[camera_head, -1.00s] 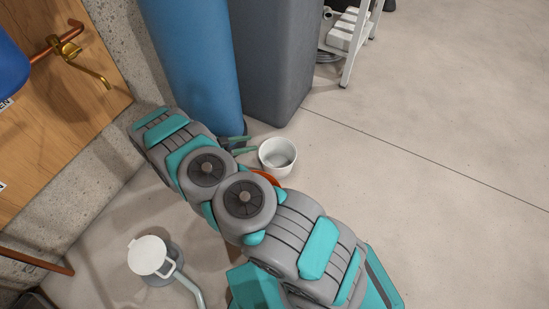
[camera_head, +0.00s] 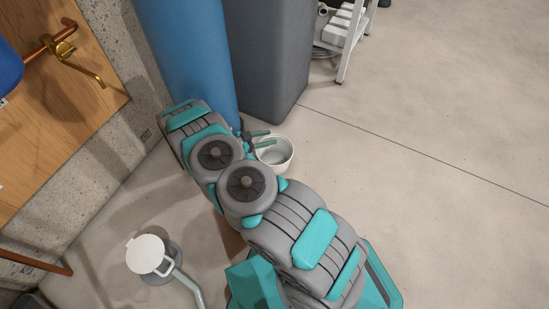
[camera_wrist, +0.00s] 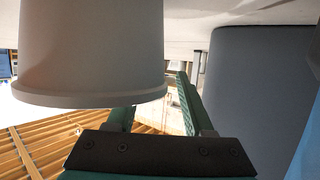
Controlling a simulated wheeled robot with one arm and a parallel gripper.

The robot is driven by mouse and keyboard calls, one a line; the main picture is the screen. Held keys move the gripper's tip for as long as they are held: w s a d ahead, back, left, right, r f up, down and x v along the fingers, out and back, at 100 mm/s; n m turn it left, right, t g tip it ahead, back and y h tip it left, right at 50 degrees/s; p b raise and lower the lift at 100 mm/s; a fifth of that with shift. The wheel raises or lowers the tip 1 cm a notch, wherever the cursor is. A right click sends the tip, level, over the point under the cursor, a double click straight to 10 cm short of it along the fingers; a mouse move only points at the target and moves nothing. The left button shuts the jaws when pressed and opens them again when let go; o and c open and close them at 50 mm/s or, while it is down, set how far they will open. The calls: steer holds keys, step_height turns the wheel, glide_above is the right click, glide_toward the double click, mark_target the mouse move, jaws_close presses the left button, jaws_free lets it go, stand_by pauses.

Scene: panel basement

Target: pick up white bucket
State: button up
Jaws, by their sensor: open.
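The white bucket (camera_head: 280,161) stands upright on the floor in the middle of the head view, its open top up and its inside looking empty. My gripper (camera_head: 270,138) is open at its far-left rim, and the fingers overlap the rim in the picture. In the wrist view the bucket (camera_wrist: 90,45) looks turned over and fills the upper left, its rim just above the left finger. My open fingers (camera_wrist: 158,105) point away from the camera, with nothing seen held between them. I cannot tell whether a finger touches the bucket.
A blue cylinder (camera_head: 187,55) and a tall grey bin (camera_head: 268,65) stand close behind the gripper. A white step stool (camera_head: 345,45) is farther back. A white round-topped object (camera_head: 146,254) is on the floor at lower left. The floor (camera_head: 440,130) to the right is clear.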

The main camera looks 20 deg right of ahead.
steer(key=shift+c, duration=0.4)
jaws_close()
stand_by(0.9)
